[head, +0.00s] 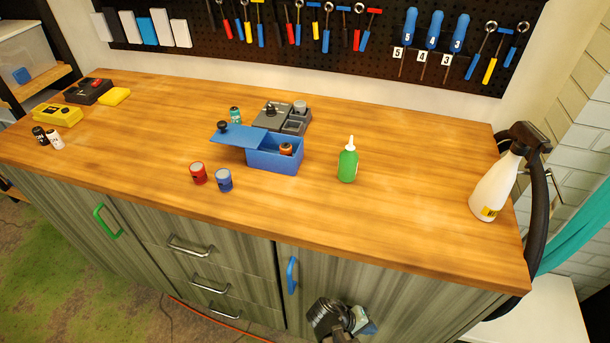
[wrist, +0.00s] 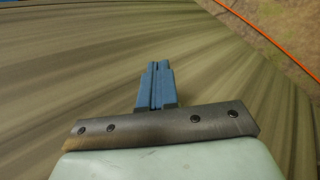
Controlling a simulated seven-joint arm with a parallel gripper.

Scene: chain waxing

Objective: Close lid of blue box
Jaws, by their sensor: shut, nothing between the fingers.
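The blue box (head: 274,159) stands on the wooden worktop near its middle. An orange and dark small jar (head: 286,149) shows inside the opening. My gripper (head: 366,325) is low in front of the cabinet, below the worktop's front edge and well away from the box. In the wrist view its blue fingers (wrist: 157,85) are together with nothing between them.
A red can (head: 198,173) and a blue can (head: 224,180) stand in front of the box's left side. A green bottle (head: 348,161) stands to its right. A white spray bottle (head: 496,187) stands far right.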

